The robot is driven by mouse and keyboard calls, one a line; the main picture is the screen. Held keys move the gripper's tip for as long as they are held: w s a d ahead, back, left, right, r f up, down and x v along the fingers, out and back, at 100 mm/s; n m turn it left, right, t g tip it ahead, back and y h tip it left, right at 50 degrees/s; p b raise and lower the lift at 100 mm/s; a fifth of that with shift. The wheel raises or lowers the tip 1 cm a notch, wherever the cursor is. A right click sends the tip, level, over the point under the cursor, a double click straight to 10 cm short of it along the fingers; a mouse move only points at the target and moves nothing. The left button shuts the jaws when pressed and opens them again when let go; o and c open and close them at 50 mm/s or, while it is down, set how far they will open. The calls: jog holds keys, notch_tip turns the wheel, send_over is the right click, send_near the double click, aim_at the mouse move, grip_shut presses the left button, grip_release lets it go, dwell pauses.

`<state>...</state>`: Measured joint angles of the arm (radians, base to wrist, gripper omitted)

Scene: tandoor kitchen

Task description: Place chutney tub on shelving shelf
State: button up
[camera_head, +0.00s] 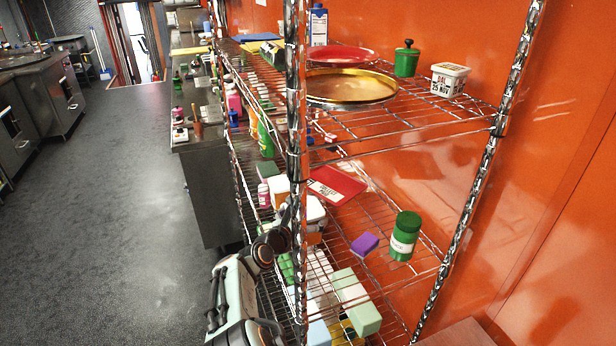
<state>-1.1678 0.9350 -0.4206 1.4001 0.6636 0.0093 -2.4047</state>
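My arm comes in at the lower left, and its dark end, my gripper (283,232), is at the near-left side of the wire shelving (400,135), by the front post. The post and wires partly cover it, and its fingers cannot be made out. A white tub-like thing (314,209) with an orange-brown lower part shows right beside this end, behind the post. I cannot tell whether it is held or stands on the shelf. No label reading chutney is legible. A white tub (449,79) on the upper shelf is marked "DAL 25 NOV".
The upper shelf holds a brass tray (350,86), a red plate (340,54) and a green lidded pot (407,60). Lower down are a red board (336,185), a purple sponge (365,244) and a green jar (405,236). Bare wire shows between them. Chrome posts (295,120) stand in front.

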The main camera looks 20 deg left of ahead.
jog(key=shift+w+d+f, duration=0.2)
jog(key=shift+w+f, duration=0.05)
jog(key=shift+w, duration=0.25)
jog(key=shift+w+d+f, duration=0.15)
jog(key=shift+w+f, duration=0.1)
jog(key=shift+w, duration=0.2)
notch_tip(320, 180, down, 8)
jog(key=shift+w, duration=0.1)
jog(key=o, duration=1)
jog(key=shift+f, duration=0.15)
jog(key=shift+c, duration=0.2)
